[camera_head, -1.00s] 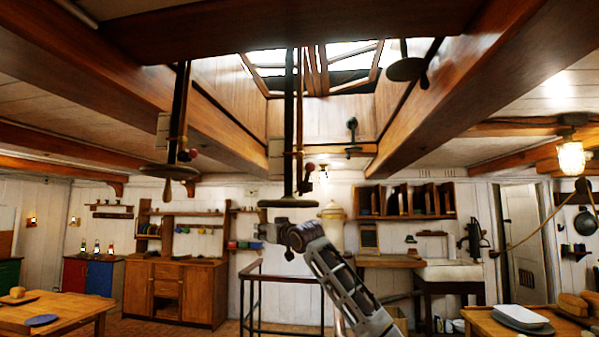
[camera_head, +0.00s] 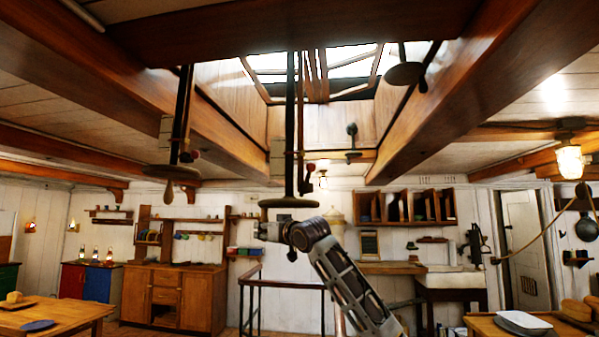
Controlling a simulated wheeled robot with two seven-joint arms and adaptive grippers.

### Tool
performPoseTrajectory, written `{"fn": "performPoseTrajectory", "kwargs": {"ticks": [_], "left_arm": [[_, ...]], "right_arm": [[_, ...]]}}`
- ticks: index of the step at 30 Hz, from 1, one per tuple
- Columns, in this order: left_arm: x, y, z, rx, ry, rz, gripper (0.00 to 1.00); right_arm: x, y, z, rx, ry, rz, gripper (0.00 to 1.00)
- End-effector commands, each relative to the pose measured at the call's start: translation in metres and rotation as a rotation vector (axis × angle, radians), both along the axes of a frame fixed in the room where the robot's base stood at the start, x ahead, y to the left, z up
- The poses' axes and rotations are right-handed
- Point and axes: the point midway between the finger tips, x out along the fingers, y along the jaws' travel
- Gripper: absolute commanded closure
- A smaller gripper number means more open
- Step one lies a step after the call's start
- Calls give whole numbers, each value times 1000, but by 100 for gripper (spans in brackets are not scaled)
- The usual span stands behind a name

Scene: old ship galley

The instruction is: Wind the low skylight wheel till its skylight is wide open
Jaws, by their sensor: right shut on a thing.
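The low skylight wheel (camera_head: 288,202) is a dark flat disc seen nearly edge-on, at the foot of a long dark shaft in the middle of the head view. My right gripper (camera_head: 263,230) is just under its left rim, shut on what appears to be the wheel's handle, which the fingers mostly hide. A small lever with a red knob (camera_head: 310,167) sits beside the shaft. The skylight (camera_head: 313,72) is overhead, with bright sky behind its framed panes; a beam hides part of it, and how far it is open is hard to tell. My left gripper is out of view.
Other wheels hang at left (camera_head: 172,172), upper right (camera_head: 405,73) and farther back (camera_head: 352,155). Heavy beams run overhead. A railing (camera_head: 290,283) stands beyond my right arm. Tables (camera_head: 60,312) flank the front corners.

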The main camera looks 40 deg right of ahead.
Motion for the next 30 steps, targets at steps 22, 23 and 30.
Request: {"fn": "performPoseTrajectory", "kwargs": {"ticks": [22, 23, 30], "left_arm": [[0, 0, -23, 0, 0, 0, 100], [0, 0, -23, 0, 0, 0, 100], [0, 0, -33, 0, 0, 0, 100]], "right_arm": [[-46, 1, 8, 0, -19, -1, 94], [-46, 1, 7, 0, -19, -1, 94], [-63, -12, 5, -1, -20, -4, 94]]}}
